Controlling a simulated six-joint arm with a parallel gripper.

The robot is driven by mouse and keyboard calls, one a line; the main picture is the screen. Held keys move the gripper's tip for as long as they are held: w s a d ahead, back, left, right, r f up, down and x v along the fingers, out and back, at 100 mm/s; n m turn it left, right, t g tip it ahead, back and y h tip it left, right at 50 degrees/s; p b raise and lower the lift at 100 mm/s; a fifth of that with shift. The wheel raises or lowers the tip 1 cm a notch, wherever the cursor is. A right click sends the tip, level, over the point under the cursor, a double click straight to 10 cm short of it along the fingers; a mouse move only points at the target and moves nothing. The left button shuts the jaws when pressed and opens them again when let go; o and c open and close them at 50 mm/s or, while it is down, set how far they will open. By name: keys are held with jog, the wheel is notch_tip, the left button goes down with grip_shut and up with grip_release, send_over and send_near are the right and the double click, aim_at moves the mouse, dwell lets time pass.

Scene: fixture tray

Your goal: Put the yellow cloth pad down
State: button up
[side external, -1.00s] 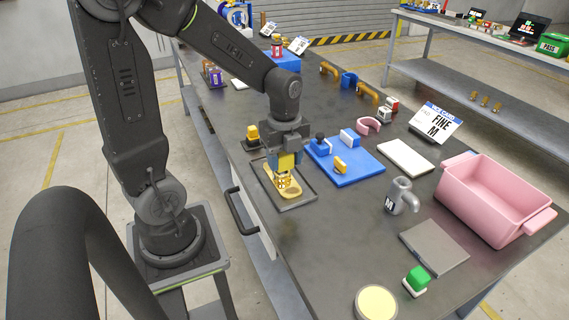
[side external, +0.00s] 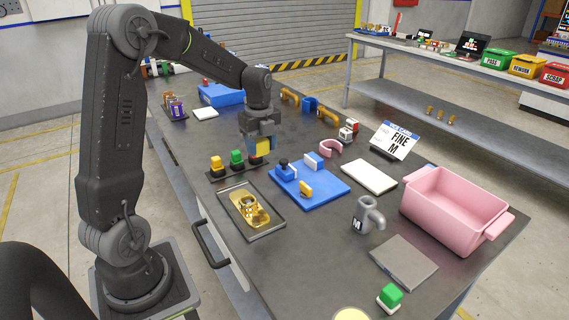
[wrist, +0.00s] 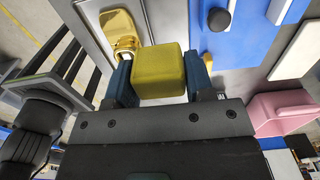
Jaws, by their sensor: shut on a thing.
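The yellow cloth pad (side external: 263,147) is a soft block held between my gripper's fingers. It also shows clearly in the wrist view (wrist: 158,72), with a blue-grey finger on each side. The gold part also shows past the pad in the wrist view (wrist: 120,30).
A blue fixture plate (side external: 318,192) lies to the right. A grey mug (side external: 367,215) and a pink bin (side external: 455,215) stand farther right.

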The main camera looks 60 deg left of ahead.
jog(key=w+a, duration=0.4)
jog(key=a, duration=1.1)
jog(key=w+d+f, duration=0.2)
jog(key=w, duration=0.1)
jog(key=w+d+f, duration=0.2)
jog(key=w, duration=0.1)
jog(key=w+d+f, duration=0.2)
jog(key=w+f, duration=0.1)
jog(key=w, duration=0.1)
jog(key=shift+f, duration=2.1)
jog(key=shift+f, duration=0.2)
jog(key=o, duration=1)
jog(key=shift+c, duration=0.2)
